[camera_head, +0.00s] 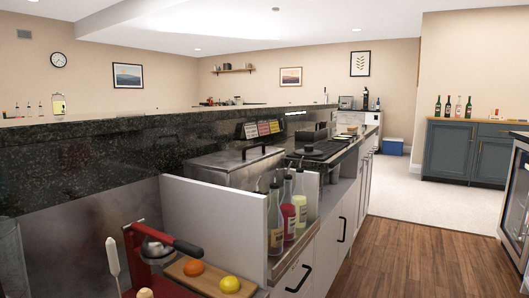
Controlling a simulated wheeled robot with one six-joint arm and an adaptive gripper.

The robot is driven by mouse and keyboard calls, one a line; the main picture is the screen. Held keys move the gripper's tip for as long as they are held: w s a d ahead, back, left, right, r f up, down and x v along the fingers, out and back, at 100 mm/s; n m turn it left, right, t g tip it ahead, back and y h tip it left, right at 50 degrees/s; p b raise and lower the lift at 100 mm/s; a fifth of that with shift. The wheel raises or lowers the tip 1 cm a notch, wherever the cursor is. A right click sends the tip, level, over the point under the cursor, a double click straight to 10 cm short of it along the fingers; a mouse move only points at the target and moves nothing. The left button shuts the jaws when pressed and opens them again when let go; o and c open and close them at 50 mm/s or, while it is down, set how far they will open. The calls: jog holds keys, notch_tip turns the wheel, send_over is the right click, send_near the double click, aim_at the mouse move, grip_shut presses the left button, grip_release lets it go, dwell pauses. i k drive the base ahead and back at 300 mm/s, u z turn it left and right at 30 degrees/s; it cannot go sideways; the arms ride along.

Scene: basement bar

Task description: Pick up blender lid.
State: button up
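I cannot make out a blender or a blender lid for certain. A small dark round thing (308,149) sits on a dark mat on the bar counter, right of the steel ice bin; it is too small to tell what it is. My gripper is not in view.
A steel bin (235,166) with a black handle is set into the counter. Bottles (287,208) stand in a rack in front. The wood floor (410,260) at right is clear.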

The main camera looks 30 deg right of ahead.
aim_at(309, 150)
jog(key=u, duration=3.25)
jog(key=k, duration=2.45)
jog(key=z, duration=1.95)
